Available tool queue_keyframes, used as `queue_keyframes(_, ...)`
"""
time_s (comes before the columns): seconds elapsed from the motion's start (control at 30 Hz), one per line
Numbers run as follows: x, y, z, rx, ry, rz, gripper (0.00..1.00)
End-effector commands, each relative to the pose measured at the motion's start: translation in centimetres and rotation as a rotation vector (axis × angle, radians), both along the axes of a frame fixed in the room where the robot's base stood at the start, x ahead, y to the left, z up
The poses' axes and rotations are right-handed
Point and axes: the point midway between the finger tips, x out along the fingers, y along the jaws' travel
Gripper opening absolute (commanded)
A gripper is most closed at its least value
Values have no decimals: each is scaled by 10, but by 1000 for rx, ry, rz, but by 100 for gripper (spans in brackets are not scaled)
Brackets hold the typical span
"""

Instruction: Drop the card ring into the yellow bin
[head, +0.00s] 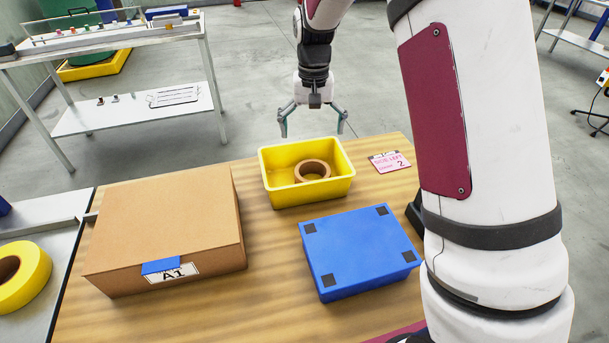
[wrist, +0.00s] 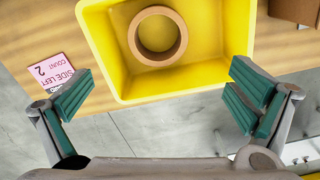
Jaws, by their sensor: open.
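The card ring (head: 312,170) is a brown cardboard ring lying inside the yellow bin (head: 277,194), toward its right side in the head view. In the wrist view the ring (wrist: 134,45) lies flat on the floor of the bin (wrist: 222,82), near one wall. My gripper (head: 312,130) is open and empty, above and just beyond the bin's far edge in the head view. In the wrist view its two green-padded fingers (wrist: 157,98) are spread wide, with nothing between them, and apart from the ring.
A cardboard box (head: 170,220) labelled A1 stands left of the bin, and a blue box (head: 358,250) in front of it. A pink card (head: 389,162) lies to the right. A yellow tape roll (head: 38,272) sits at far left. Bare wooden tabletop (head: 270,270) shows between the boxes.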

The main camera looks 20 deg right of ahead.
Motion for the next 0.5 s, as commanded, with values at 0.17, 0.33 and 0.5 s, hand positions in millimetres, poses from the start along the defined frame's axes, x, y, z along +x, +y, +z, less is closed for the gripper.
queue_keyframes(0.17,1,0,33,1,-3,0,100)
queue_keyframes(0.33,0,0,49,1,0,0,100)
queue_keyframes(0.5,0,0,54,0,0,0,100)
